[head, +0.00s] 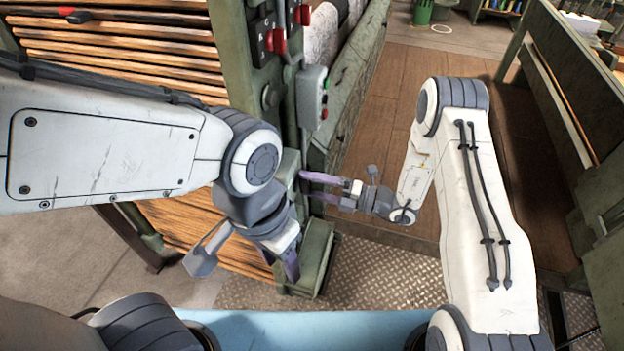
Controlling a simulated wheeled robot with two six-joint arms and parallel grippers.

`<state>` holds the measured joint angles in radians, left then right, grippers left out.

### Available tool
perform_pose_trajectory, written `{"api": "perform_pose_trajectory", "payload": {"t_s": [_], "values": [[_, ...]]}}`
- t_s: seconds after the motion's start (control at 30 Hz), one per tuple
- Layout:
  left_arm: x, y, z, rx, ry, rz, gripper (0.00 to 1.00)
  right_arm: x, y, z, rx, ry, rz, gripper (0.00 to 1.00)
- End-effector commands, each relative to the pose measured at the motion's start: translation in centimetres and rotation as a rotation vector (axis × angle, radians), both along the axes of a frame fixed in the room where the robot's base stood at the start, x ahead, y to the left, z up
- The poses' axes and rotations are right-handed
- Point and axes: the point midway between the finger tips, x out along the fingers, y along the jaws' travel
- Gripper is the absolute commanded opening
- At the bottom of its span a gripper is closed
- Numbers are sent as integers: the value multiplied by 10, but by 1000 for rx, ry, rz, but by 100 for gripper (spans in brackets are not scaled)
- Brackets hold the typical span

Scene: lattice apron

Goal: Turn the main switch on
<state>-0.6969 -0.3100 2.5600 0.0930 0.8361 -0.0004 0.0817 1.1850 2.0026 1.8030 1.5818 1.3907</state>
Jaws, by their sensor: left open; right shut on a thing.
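A green machine post (238,60) stands at the centre left. It carries red-handled switches (278,42) on a dark panel near the top and a grey box (311,95) with a green and a red button. I cannot tell which part is the main switch. My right gripper (312,186) reaches left to the post below the grey box, its purple fingers shut on a small part there. That part is mostly hidden by the post and my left arm. My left gripper (280,264) is open and empty, pointing down in front of the post's foot.
Slatted wood (120,45) lies left of the post. A large pale roll (325,35) is behind it. A green bench frame (560,80) stands at the right. Clear wooden floor (385,110) lies between, with a patterned metal plate (370,270) in front.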

Motion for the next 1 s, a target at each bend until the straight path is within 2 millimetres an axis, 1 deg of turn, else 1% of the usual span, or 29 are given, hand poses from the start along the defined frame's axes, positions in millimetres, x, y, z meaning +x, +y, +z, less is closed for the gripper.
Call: {"api": "perform_pose_trajectory", "payload": {"t_s": [0.03, 0.3, 0.87, 0.9, 1.0], "values": [[0, 0, 4, 0, 0, 0, 46, -1, 0, 0, 7, 27, 1, 32], [0, 0, 9, 0, 0, 0, 46, -1, 0, -1, 37, 121, 0, 32], [0, 0, 10, 0, 0, 0, 46, 0, 0, -2, 47, 150, -1, 32], [0, 0, 10, 0, 0, 0, 46, 0, 0, -2, 47, 150, -1, 99], [0, 0, 10, 0, 0, 0, 46, 0, 0, -2, 46, 148, -1, 100]]}}
